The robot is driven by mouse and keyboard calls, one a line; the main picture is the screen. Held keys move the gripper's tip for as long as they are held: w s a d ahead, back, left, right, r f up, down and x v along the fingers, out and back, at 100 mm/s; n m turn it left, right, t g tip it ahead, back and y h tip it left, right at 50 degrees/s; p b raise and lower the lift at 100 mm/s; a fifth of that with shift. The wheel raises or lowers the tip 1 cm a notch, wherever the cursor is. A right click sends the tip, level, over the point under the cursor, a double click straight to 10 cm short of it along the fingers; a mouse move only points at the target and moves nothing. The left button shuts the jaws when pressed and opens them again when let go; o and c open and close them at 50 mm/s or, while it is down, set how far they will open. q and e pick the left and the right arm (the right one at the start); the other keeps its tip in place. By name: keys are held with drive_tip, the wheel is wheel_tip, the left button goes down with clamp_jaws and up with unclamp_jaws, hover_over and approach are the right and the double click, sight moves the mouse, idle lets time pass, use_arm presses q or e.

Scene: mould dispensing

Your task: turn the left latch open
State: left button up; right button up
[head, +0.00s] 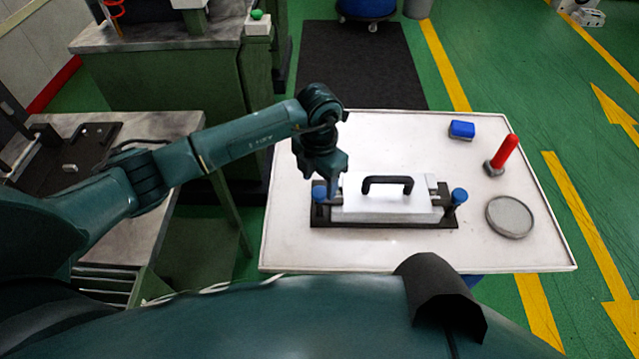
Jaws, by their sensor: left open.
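A white mould (385,203) with a black handle (387,181) on top sits on a dark base plate (390,222) on the white table. The left latch (319,193) has a blue knob at the mould's left end. The right latch (459,196), also with a blue knob, stands at its right end. My left gripper (331,186) is open and points down just above and beside the left latch's knob. Whether the fingers touch the knob cannot be made out. My right gripper is not in view.
On the white table (290,240) are a blue block (462,130) at the back, a red-handled tool (502,156) and a round grey dish (509,217) at the right. The table's back middle is clear. A grey workbench (175,130) stands to the left.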

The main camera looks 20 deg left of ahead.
use_arm(q)
drive_tip(key=shift+f, duration=1.45)
drive_tip(key=shift+c, duration=0.3)
drive_tip(key=c, duration=0.9)
drive_tip(key=shift+c, duration=0.2)
